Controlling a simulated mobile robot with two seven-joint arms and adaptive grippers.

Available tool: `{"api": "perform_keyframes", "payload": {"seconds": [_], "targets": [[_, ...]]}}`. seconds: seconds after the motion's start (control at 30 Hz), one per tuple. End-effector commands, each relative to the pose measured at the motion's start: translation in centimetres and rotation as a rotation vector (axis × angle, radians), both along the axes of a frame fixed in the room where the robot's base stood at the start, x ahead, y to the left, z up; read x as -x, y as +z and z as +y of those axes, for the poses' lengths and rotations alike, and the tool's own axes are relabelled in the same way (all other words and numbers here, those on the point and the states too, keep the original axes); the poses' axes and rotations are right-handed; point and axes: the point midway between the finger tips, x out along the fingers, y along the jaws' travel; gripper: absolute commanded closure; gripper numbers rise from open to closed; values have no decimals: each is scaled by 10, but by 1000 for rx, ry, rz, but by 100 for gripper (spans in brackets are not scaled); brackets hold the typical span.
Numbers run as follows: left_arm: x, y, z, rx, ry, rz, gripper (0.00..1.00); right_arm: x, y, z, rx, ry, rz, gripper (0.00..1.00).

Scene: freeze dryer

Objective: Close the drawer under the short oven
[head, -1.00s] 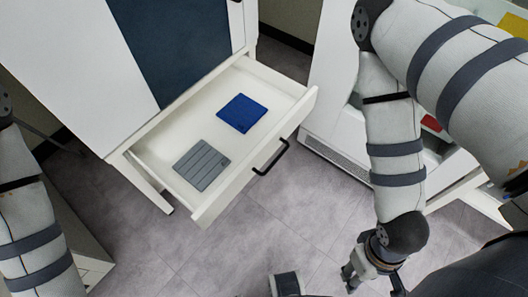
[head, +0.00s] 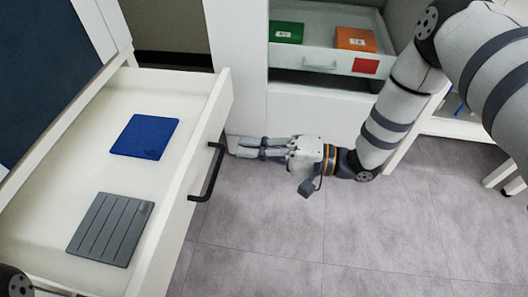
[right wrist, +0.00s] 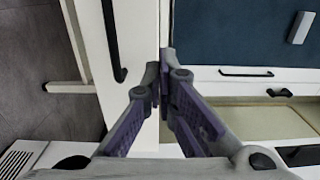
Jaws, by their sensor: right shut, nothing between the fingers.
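The white drawer (head: 165,235) stands pulled out on the left in the head view, below a cabinet with a dark blue door (head: 45,60). A black bar handle (head: 209,172) is on its front; the handle also shows in the right wrist view (right wrist: 112,42). A blue square (head: 145,136) and a grey ribbed plate (head: 110,229) lie inside the drawer. My right gripper (head: 240,148) is shut and empty, its fingers pointing left, just right of the handle in the head view. Its fingers also show shut in the right wrist view (right wrist: 164,72). Whether they touch the drawer front is unclear. My left gripper is out of view.
Another white unit at the back has an open drawer (head: 315,66) holding a green box (head: 286,32) and an orange box (head: 355,38). The grey tiled floor (head: 290,235) in front of the drawer is clear.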

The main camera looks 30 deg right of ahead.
Motion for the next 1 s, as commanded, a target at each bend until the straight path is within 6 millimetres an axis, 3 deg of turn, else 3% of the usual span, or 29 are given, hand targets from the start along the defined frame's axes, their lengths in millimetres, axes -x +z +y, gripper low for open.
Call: {"api": "perform_keyframes", "payload": {"seconds": [0.2, 0.4, 1.0], "targets": [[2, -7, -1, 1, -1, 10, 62, -27, -2, 39, 0, 2, 1, 100], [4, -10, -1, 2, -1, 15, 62, -43, -2, 60, 2, 0, 1, 100], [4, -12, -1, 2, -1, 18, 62, -51, -2, 71, 3, 0, 1, 100]]}}
